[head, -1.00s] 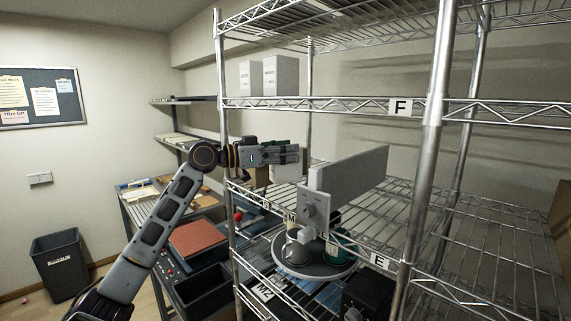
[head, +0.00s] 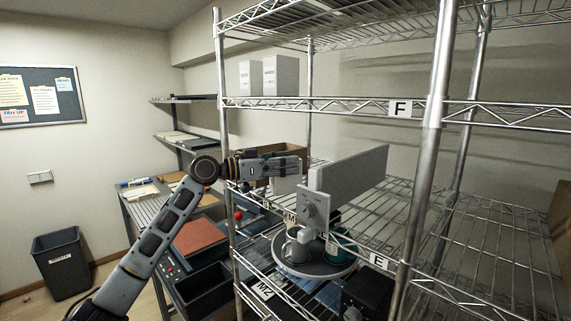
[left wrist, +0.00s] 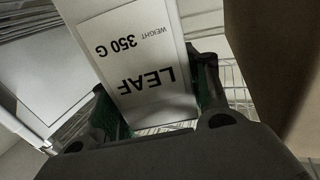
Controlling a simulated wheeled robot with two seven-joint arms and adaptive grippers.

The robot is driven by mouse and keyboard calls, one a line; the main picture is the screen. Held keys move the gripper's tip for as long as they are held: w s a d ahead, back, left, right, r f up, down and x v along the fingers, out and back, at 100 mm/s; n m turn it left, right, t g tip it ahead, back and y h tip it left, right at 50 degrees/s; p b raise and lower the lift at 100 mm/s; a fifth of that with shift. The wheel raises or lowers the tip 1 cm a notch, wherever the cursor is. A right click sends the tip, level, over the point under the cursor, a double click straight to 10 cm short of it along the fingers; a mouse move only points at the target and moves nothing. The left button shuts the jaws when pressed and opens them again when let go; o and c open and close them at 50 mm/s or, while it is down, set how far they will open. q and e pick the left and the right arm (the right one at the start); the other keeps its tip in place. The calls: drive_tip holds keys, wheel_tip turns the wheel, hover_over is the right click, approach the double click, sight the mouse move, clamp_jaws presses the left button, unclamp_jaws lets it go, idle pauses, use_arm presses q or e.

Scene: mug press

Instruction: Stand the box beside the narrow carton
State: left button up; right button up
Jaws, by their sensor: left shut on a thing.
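My left gripper (head: 290,166) is shut on a white box (head: 287,184). In the left wrist view the box (left wrist: 148,75) reads "LEAF, weight 350 G" upside down between the fingers (left wrist: 155,112). In the head view it is at the left end of shelf E, partly hidden by the gripper; I cannot tell if it touches the wires. Two white cartons stand on shelf F above, a narrower one (head: 246,78) left of a wider one (head: 281,76). I cannot tell for sure which carton is the narrow one. My right gripper is not in view.
A brown cardboard box (head: 292,153) is behind the gripper; a brown surface also fills the right of the left wrist view (left wrist: 280,70).

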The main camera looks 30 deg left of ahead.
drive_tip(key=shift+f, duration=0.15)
use_arm(q)
drive_tip(key=o, duration=0.8)
drive_tip(key=shift+f, duration=0.15)
drive_tip(key=shift+o, duration=1)
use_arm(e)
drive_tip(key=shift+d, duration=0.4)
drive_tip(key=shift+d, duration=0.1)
